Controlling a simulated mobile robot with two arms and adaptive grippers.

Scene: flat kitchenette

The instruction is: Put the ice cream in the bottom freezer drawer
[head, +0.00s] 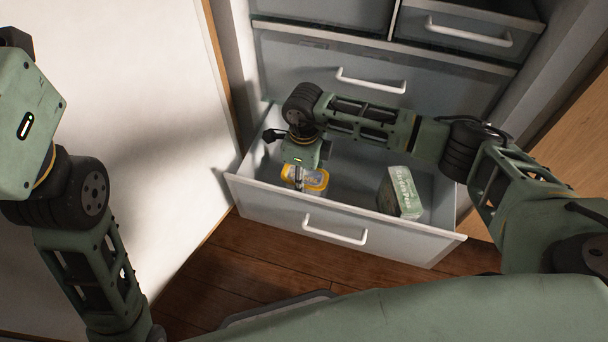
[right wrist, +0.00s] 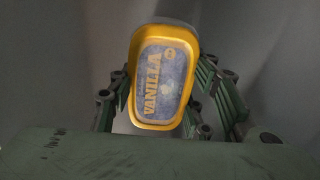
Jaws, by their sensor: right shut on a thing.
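The ice cream (head: 314,181) is a tub with a yellow rim and a blue-grey lid. In the right wrist view its lid reads VANILLA (right wrist: 165,80), and it sits between my fingers. My right gripper (head: 299,178) is shut on the tub, inside the left part of the open bottom freezer drawer (head: 335,229). Whether the tub touches the drawer floor I cannot tell. My left arm is at the left of the head view, and its fingers are not in view.
A green and white box labelled Garden Peas (head: 402,192) stands in the right part of the drawer. Closed drawers (head: 370,77) are above. A white door panel (head: 135,110) stands to the left. The drawer's middle has free room.

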